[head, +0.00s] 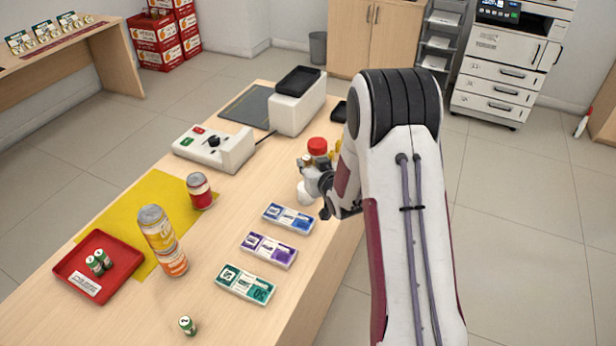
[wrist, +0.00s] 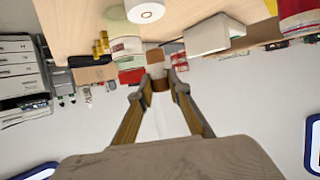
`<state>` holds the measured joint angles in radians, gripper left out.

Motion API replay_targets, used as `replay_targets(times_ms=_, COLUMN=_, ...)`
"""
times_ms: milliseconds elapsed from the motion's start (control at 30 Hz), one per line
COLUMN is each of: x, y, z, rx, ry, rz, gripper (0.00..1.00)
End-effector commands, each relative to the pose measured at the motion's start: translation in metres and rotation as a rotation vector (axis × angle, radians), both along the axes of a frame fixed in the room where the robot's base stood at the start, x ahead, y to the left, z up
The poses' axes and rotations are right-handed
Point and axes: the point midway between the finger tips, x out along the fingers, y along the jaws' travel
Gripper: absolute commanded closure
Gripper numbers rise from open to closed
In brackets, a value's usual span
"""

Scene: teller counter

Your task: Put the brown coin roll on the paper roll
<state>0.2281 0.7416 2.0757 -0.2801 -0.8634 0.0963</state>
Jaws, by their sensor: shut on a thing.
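My gripper (wrist: 160,90) is shut on the brown coin roll (wrist: 155,70), a small cylinder with brown and white bands, held between the fingertips in the wrist view. The white paper roll (wrist: 146,12) shows its round end and centre hole at the top of the wrist view, apart from the coin roll. In the head view the paper roll (head: 304,193) is a small white shape on the counter, partly covered by my gripper (head: 325,205).
A red-capped container (head: 318,147) and yellow rolls stand close behind my gripper. Three note bundles (head: 268,250) lie in front. A can stack (head: 160,230), a red can (head: 199,190) and a red tray (head: 75,286) with green rolls are at left. A device (head: 215,148) stands behind.

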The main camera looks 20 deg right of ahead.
Motion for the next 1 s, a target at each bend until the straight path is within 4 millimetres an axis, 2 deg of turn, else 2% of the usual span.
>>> replay_targets(times_ms=133, x=0.000, y=0.000, z=-0.009, rx=0.000, ry=-0.001, rz=0.000, gripper=1.00)
replay_targets(times_ms=600, x=0.000, y=0.000, z=-0.013, rx=0.000, ry=-0.001, rz=0.000, gripper=1.00)
replay_targets(times_ms=1000, x=0.000, y=0.000, z=-0.044, rx=0.001, ry=0.000, rz=0.000, gripper=1.00)
